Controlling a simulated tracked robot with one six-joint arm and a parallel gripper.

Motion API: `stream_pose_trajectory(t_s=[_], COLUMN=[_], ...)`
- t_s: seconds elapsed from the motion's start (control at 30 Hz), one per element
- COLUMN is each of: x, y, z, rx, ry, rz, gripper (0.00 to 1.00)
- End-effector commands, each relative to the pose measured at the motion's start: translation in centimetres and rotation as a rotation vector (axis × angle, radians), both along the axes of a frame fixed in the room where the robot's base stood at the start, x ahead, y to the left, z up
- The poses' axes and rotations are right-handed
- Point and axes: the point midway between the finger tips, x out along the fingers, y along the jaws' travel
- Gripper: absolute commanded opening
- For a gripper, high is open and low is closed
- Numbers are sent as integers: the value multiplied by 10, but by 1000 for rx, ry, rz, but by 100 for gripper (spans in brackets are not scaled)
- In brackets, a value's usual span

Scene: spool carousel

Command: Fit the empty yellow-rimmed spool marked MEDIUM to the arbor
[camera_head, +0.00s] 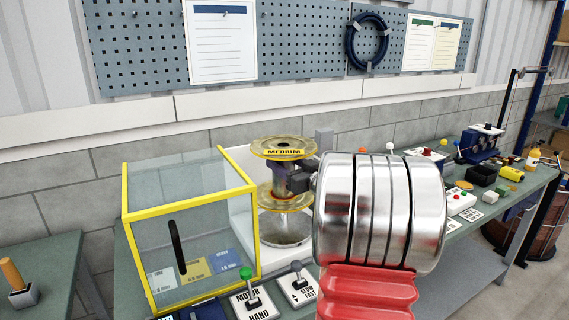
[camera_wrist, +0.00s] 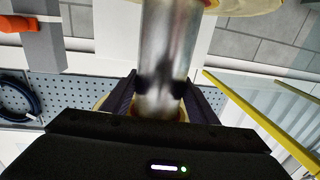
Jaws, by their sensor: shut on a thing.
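The yellow-rimmed spool marked MEDIUM (camera_head: 283,146) is upright in the head view, with its two clear yellow flanges one above the other. My gripper (camera_head: 299,178) reaches in from the right and is shut on the spool's core between the flanges. In the wrist view the jaws (camera_wrist: 157,92) flank the grey metallic core (camera_wrist: 166,45). A round metal plate (camera_head: 285,238) lies directly below the spool, with a gap showing between them.
A clear guard box with a yellow frame (camera_head: 127,215) stands close left of the spool. MOTOR/HAND (camera_head: 252,300) and SLOW/FAST (camera_head: 298,284) levers are in front. A grey block (camera_head: 324,140) rises behind. Small items crowd the bench to the right.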

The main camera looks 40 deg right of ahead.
Motion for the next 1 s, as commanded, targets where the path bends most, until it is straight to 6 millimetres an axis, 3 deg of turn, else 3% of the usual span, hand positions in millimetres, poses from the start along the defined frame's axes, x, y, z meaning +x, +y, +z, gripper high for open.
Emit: stream_pose_trajectory(t_s=[1.0], x=[0], y=[0], z=[-22], rx=[-2], ry=[-4], rz=[0], gripper=[0])
